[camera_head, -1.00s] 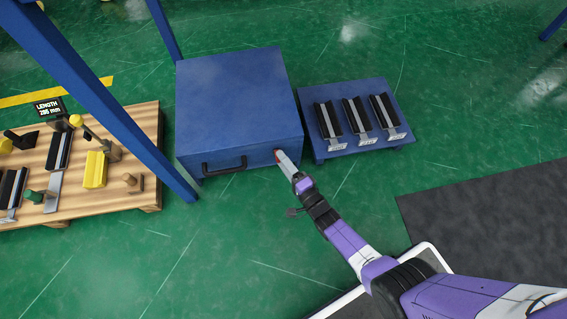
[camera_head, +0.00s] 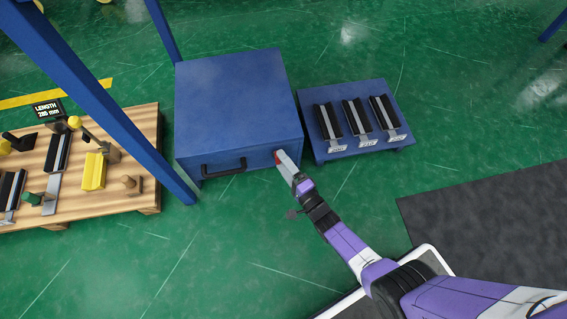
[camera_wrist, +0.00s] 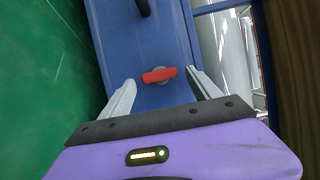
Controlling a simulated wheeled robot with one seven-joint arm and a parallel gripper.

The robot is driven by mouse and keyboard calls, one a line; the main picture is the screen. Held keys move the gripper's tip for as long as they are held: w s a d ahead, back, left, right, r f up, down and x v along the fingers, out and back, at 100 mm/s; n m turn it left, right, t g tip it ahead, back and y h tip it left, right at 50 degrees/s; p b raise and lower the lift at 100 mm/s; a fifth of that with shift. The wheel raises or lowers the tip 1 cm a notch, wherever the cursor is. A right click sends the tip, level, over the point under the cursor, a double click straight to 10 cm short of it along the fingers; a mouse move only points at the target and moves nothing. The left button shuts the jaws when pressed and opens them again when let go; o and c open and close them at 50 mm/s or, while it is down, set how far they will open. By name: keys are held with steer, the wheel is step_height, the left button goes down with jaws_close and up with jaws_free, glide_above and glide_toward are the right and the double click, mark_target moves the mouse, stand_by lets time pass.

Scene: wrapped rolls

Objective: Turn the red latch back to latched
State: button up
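The red latch (camera_wrist: 159,75) is on the front face of the blue cabinet (camera_wrist: 133,48), beside the black handle (camera_wrist: 144,7) in the wrist view. Its red bar lies nearly crosswise between my fingers, with a slight tilt. My gripper (camera_wrist: 161,88) is open, one finger on each side of the latch, with gaps to both. In the head view, my gripper (camera_head: 284,161) is at the right end of the cabinet front and mostly hides the latch (camera_head: 277,156). The cabinet (camera_head: 240,100) is closed, its black handle (camera_head: 224,168) left of the latch.
A wooden pallet (camera_head: 150,150) with parts and a length sign (camera_head: 47,108) is at left, behind a blue post (camera_head: 110,115). Green floor in front is clear.

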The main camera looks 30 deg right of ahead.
steer(key=s+p, duration=0.2)
steer(key=s, duration=0.5)
steer(key=shift+s+d+p, duration=0.3)
steer(key=shift+s+p, duration=0.05)
steer(key=shift+s, duration=0.05)
stand_by(0.3)
